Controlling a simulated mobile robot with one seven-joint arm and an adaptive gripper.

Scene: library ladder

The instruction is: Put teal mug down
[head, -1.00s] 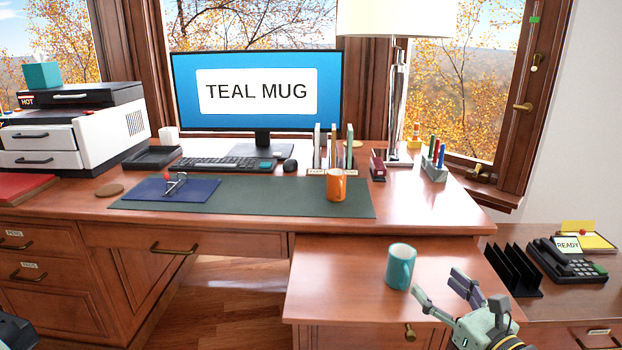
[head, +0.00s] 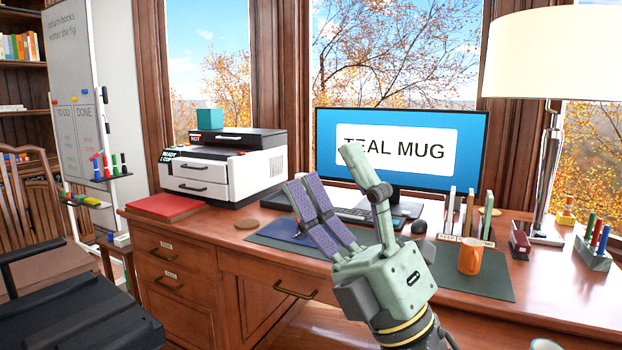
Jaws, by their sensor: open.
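The monitor (head: 400,150) reads "TEAL MUG", partly hidden behind my gripper.
An orange mug (head: 470,256) stands on the green desk mat (head: 490,284). A lamp (head: 548,170) stands at right; a black chair (head: 80,310) is lower left.

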